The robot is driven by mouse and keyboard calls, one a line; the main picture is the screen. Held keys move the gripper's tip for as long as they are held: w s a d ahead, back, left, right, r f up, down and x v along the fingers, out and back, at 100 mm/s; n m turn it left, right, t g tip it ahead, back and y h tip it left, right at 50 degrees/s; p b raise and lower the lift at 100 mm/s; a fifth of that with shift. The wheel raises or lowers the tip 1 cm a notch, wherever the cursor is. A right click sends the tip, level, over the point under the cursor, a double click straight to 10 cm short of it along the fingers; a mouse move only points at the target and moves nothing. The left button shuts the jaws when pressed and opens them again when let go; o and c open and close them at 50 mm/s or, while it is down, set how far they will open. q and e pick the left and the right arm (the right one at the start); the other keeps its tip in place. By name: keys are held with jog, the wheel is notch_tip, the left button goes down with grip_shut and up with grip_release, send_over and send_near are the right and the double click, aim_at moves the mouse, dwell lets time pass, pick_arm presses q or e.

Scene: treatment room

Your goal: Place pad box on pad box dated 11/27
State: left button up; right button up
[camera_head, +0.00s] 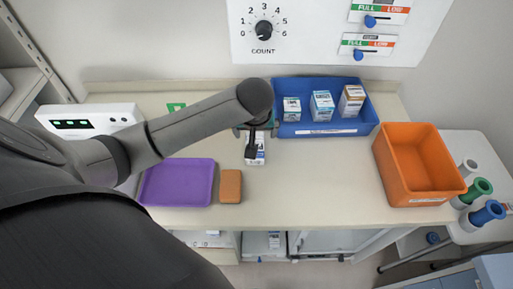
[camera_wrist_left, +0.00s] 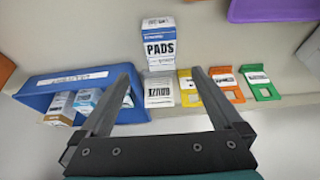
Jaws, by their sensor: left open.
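A white and blue pad box (camera_wrist_left: 158,45) marked PADS stands on the counter in the left wrist view. In the head view the pad box (camera_head: 258,156) shows partly below my left gripper (camera_head: 254,138). My left gripper (camera_wrist_left: 161,72) is open and empty, its fingers pointing toward the box and apart from it. A blue tray (camera_head: 318,133) at the back of the counter holds a white and teal box (camera_head: 292,110), a white and blue box (camera_head: 322,107) and a white and brown box (camera_head: 351,101). I cannot read any dates. My right gripper is not in view.
Several coloured cards, one white (camera_wrist_left: 158,91) and one orange (camera_wrist_left: 224,84), lie beside the pad box. A purple tray (camera_head: 177,183) and a brown block (camera_head: 230,186) lie left of it. An orange bin (camera_head: 418,165) stands at right. The front middle counter is clear.

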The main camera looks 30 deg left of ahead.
pick_arm(q)
jog(key=b, duration=0.1)
send_over(260, 160)
jog(key=w+a, duration=0.1)
jog(key=a, duration=0.2)
jog(key=f, duration=0.5)
jog(key=shift+w+d+f, duration=0.15)
jog(key=shift+d+f, duration=0.05)
jog(key=shift+d, duration=0.05)
jog(key=shift+w+a+f, duration=0.1)
jog(key=shift+w+f, duration=0.15)
jog(key=shift+f, duration=0.4)
jog(key=b+x, duration=0.1)
jog(key=x, duration=0.3)
jog(key=shift+a+f, duration=0.1)
jog(key=shift+f, duration=0.4)
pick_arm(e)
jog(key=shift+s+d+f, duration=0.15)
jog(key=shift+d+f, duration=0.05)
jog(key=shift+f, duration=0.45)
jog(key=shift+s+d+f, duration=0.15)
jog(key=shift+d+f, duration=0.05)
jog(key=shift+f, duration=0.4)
pick_arm(q)
jog(key=shift+f, duration=0.25)
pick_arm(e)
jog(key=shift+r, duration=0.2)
pick_arm(q)
jog(key=shift+c, duration=0.2)
